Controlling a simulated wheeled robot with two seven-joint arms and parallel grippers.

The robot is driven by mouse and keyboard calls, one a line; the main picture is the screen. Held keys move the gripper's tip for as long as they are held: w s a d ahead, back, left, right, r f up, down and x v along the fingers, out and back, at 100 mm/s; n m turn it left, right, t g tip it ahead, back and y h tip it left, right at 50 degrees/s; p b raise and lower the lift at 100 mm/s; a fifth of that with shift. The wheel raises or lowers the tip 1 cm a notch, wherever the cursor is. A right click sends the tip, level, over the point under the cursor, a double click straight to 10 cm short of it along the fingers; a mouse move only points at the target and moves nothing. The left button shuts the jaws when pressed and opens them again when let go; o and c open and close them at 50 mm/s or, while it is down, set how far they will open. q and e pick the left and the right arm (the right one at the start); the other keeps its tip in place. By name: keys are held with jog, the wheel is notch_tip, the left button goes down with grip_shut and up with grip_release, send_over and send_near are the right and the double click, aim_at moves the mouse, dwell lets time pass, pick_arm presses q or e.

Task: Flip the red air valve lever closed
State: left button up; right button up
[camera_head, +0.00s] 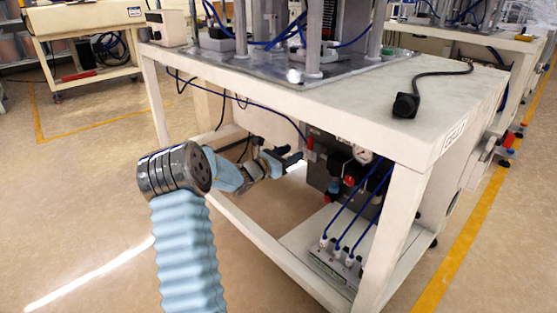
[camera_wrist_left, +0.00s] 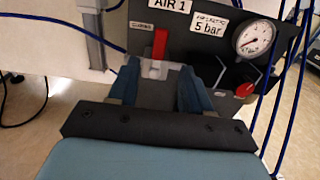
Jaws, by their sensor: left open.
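The red air valve lever (camera_wrist_left: 160,44) stands upright on a pale valve body beside the "AIR 1" label in the left wrist view. In the head view, the lever (camera_head: 310,144) shows small on the dark panel under the table. My left gripper (camera_head: 291,159) is under the tabletop, close to the panel and left of the lever. In the left wrist view, my left gripper (camera_wrist_left: 158,78) is open, with its two bluish fingers spread below the lever. The lever rises beyond the gap between the fingertips. Whether anything touches the valve is unclear. My right gripper is out of view.
A pressure gauge (camera_wrist_left: 256,38) and a red knob (camera_wrist_left: 245,90) sit right of the lever on the panel. Blue hoses (camera_head: 345,215) run down to fittings on the lower shelf. A white table leg (camera_head: 390,235) stands to the right. The tabletop (camera_head: 330,98) overhangs the arm.

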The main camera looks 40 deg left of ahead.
pick_arm(q)
jog(key=s, duration=0.6)
jog(key=shift+a, duration=0.25)
jog(key=shift+f, duration=0.1)
